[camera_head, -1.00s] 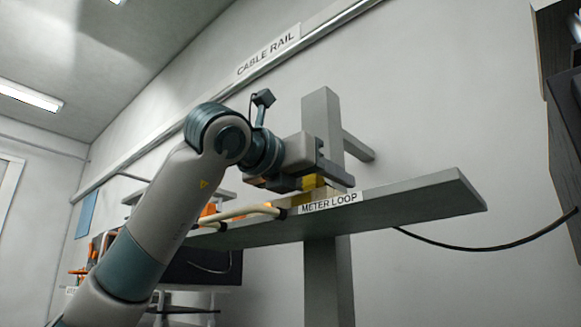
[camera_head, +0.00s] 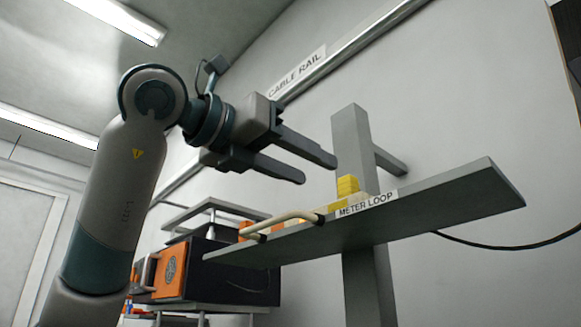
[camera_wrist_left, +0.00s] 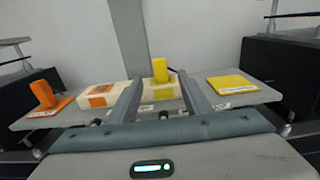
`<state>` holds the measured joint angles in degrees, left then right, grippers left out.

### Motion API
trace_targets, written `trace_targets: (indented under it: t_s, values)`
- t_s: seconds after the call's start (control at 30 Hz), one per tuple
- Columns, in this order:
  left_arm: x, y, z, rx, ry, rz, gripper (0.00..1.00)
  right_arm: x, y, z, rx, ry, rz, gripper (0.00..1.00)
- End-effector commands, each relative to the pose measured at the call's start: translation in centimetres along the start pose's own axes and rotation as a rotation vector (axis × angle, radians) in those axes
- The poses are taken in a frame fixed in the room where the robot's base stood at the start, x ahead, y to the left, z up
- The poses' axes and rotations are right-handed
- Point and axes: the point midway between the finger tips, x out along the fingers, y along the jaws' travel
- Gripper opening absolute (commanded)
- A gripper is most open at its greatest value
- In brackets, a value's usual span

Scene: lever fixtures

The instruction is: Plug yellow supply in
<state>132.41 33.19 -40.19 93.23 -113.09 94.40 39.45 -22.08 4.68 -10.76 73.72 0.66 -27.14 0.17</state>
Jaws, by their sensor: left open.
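The yellow plug (camera_head: 347,185) stands upright on the shelf behind the METER LOOP label. In the left wrist view the yellow plug (camera_wrist_left: 160,70) stands at the yellow-marked end of a cream block (camera_wrist_left: 125,92); how deep it sits I cannot tell. An empty yellow pad (camera_wrist_left: 232,84) lies to its right. My left gripper (camera_head: 318,170) is open and empty, above and to the left of the plug, apart from it. In the left wrist view its fingers hide part of the block. My right gripper is not in view.
An orange plug (camera_wrist_left: 43,95) stands on an orange pad at the left of the shelf (camera_head: 440,205). A grey post (camera_head: 352,140) rises behind the shelf. A cream handle (camera_head: 285,222) runs along the front edge. A black cable (camera_head: 500,246) hangs at the right.

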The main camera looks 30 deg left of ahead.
Motion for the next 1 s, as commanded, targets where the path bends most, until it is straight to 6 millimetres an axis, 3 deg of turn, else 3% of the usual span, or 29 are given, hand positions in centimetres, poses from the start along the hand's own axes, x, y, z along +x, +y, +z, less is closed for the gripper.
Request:
trace_targets:
  t_s: [0.1,0.3,1.0]
  values:
    - [-1.6,0.0,-0.1,0.000,-0.002,-0.001,0.45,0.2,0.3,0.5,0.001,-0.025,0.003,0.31]
    - [-2.7,0.0,0.0,-0.001,0.001,0.000,0.45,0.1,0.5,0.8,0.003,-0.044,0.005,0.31]
    - [-2.8,0.0,0.0,-0.001,0.001,0.000,0.45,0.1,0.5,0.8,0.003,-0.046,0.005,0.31]
